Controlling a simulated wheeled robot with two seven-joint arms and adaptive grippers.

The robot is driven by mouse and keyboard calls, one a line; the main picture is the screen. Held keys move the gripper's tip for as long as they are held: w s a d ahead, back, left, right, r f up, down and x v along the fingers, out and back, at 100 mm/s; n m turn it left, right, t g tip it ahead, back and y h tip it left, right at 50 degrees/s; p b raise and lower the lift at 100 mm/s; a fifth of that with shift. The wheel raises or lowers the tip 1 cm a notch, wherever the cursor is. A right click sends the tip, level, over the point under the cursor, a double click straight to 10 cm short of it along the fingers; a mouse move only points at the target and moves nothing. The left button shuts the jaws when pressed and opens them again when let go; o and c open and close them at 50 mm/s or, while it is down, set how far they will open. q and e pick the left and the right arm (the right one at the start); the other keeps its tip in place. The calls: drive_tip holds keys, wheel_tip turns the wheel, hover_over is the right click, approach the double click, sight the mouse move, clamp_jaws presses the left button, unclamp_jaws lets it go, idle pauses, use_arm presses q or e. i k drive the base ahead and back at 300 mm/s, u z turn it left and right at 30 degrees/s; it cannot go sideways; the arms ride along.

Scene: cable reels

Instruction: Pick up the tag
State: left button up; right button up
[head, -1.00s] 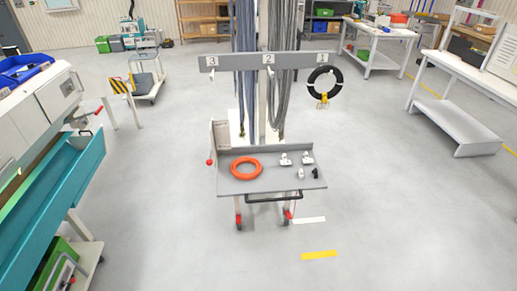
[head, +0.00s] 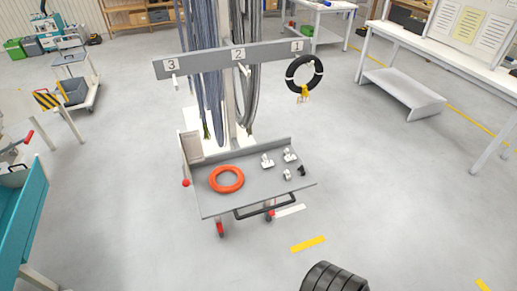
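A small yellow tag (head: 304,91) hangs at the lower edge of a black cable coil (head: 291,77). The coil hangs at the right end of a grey rail (head: 203,64), by the label 1. The tag's print is too small to read. Neither of my grippers is in view.
Below the rail is a grey cart shelf (head: 238,199) with an orange ring (head: 226,180), several small white and black fittings, and a front handle. A teal tray (head: 22,215) stands at the left. The floor around the cart is mostly clear.

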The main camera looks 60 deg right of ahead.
sight(289, 157)
drive_tip(key=z, duration=0.1)
drive_tip(key=i, duration=0.75)
drive_tip(key=z, duration=0.95)
drive_tip(key=i, duration=0.6)
drive_tip(key=z, duration=0.7)
